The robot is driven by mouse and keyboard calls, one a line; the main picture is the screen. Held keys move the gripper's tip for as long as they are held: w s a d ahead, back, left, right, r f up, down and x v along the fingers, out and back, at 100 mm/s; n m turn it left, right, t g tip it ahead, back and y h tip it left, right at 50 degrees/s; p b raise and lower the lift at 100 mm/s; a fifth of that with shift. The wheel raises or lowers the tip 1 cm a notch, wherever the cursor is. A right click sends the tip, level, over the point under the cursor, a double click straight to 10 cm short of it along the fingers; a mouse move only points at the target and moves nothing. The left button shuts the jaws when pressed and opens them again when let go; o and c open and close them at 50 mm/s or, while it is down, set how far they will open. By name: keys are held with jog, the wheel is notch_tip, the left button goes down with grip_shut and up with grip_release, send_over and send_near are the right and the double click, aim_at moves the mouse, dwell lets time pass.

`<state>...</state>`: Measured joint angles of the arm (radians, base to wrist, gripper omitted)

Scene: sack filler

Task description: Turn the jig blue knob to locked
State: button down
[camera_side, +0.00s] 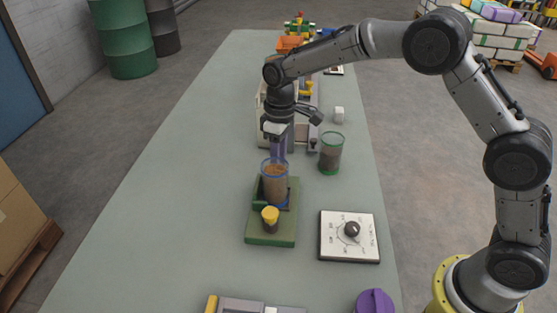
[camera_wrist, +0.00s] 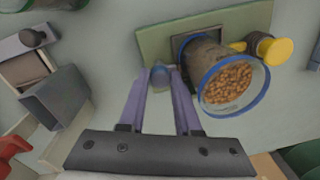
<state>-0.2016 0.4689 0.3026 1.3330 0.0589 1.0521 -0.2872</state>
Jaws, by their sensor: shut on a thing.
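The green jig (camera_side: 258,237) lies on the table in the side view, and its plate also shows in the wrist view (camera_wrist: 156,43). A blue-rimmed clear cup of brown pellets (camera_side: 275,185) stands on it, and shows large in the wrist view (camera_wrist: 228,85). A yellow knob (camera_side: 270,214) is at the jig's near end. The blue knob (camera_wrist: 161,75) is at the jig plate's edge in the wrist view. My gripper (camera_wrist: 160,76), with purple fingers, is shut on it. In the side view the cup hides the knob and fingertips. I cannot read any lock marking.
A white dial panel (camera_side: 337,247) with a dark knob lies right of the jig. A green-rimmed cup (camera_side: 331,153) stands behind and to the right. A beige machine (camera_side: 263,105) is behind my gripper. The table's left side (camera_side: 170,200) is clear.

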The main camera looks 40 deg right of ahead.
jog(key=shift+r+n, duration=0.1)
jog(key=shift+n, duration=0.8)
jog(key=c, duration=0.6)
grip_release()
